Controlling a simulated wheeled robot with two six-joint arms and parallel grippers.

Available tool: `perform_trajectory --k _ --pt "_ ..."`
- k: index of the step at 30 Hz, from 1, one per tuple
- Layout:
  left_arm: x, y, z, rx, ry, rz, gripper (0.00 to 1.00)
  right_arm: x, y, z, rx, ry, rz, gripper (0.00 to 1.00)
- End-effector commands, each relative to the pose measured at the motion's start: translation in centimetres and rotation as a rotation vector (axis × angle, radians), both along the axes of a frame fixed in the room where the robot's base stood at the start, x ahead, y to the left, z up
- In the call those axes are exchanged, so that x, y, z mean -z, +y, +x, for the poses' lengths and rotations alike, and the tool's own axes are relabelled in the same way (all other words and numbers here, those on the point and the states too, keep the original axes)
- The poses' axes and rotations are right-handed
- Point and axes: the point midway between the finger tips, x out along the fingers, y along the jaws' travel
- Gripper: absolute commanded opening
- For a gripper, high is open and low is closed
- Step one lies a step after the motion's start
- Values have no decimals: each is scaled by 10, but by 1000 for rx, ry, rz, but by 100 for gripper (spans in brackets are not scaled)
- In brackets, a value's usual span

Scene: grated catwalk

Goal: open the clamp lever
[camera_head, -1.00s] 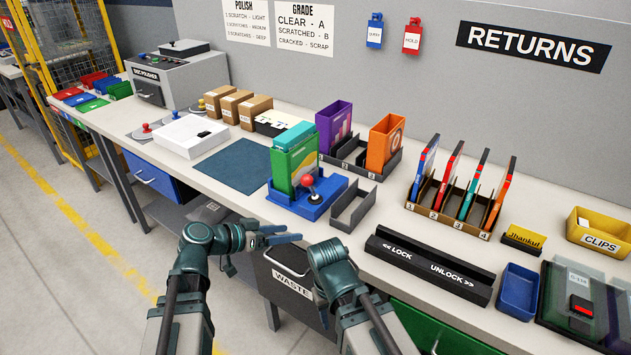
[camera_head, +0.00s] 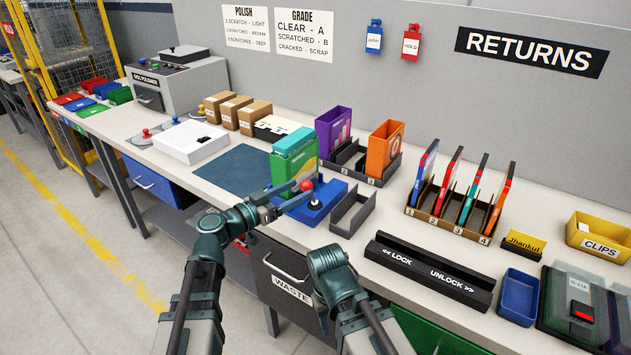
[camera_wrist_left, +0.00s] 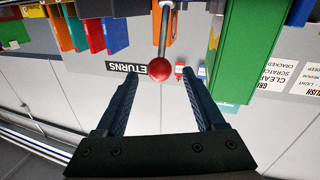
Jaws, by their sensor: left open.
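The clamp lever has a red ball knob (camera_head: 307,185) on a thin metal rod. It rises from the blue clamp base (camera_head: 318,208) at the front of the bench. A green case (camera_head: 281,172) stands upright at the back of that base. My left gripper (camera_head: 293,194) is open at the knob's left. In the left wrist view the red knob (camera_wrist_left: 160,68) sits between the tips of the two spread fingers (camera_wrist_left: 160,85), with no finger visibly touching it. My right gripper (camera_head: 325,258) is low in front of the bench; its fingers are hidden.
A grey bracket (camera_head: 352,212) stands right of the clamp base. The black lock/unlock bar (camera_head: 430,272) lies further right on the front edge. A dark blue mat (camera_head: 232,168) lies to the left. A rack of upright cases (camera_head: 446,215) stands behind the bar.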

Motion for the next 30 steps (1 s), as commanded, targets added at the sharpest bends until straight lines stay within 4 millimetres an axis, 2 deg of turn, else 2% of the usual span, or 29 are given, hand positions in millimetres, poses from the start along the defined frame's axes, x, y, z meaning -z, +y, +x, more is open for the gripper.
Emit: perform_trajectory --k 3,9,16,25,26,30 --pt "0 -19 18 3 0 1 71 0 0 0 0 0 0 50" --pt "0 -42 35 2 1 1 71 0 0 0 0 0 0 50" --pt "0 -53 43 1 1 1 71 0 0 0 0 0 0 50" --pt "0 -54 44 0 1 1 71 0 0 0 0 0 0 50" --pt "0 -54 44 0 1 1 67 0 0 0 0 0 0 50" --pt "0 -54 44 0 1 1 42 0 0 0 0 0 0 50"
